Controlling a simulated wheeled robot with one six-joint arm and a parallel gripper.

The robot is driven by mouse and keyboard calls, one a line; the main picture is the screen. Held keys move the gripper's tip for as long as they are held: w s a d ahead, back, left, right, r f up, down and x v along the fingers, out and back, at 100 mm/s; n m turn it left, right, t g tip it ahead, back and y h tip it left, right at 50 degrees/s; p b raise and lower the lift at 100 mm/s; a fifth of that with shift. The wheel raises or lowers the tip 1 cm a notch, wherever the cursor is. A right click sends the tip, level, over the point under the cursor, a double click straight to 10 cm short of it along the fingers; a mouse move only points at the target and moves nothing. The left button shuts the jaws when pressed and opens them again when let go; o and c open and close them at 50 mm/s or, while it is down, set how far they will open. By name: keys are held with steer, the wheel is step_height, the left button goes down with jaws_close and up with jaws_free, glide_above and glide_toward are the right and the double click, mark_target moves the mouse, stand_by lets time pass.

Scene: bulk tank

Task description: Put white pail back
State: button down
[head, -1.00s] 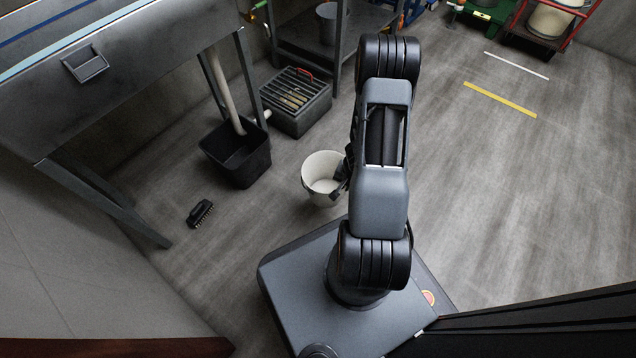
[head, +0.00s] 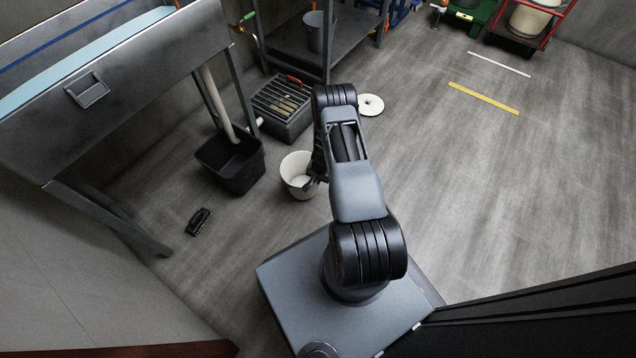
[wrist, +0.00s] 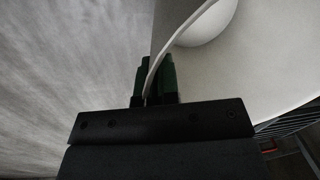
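The white pail (head: 296,178) is upright in the head view, between the black bucket and my arm. My gripper (head: 313,184) is at its right rim, partly hidden by my arm. In the wrist view, the two dark green fingers of my gripper (wrist: 155,80) stand on either side of the wall of the white pail (wrist: 240,75), shut on it. A rounded white shape shows inside the pail. I cannot tell how far the pail's bottom is above the floor.
A black bucket (head: 231,172) stands left of the pail under a pipe. Behind are a grated grey box (head: 283,120) and a shelf (head: 345,45). A brush (head: 199,221) and a white disc (head: 370,105) lie on the floor.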

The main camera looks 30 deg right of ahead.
steer(key=shift+w+f+b, duration=0.15)
steer(key=shift+f+b, duration=0.45)
steer(key=shift+f, duration=1.05)
steer(key=shift+f, duration=0.2)
steer(key=c, duration=1.4)
jaws_free()
steer(key=shift+o, duration=0.2)
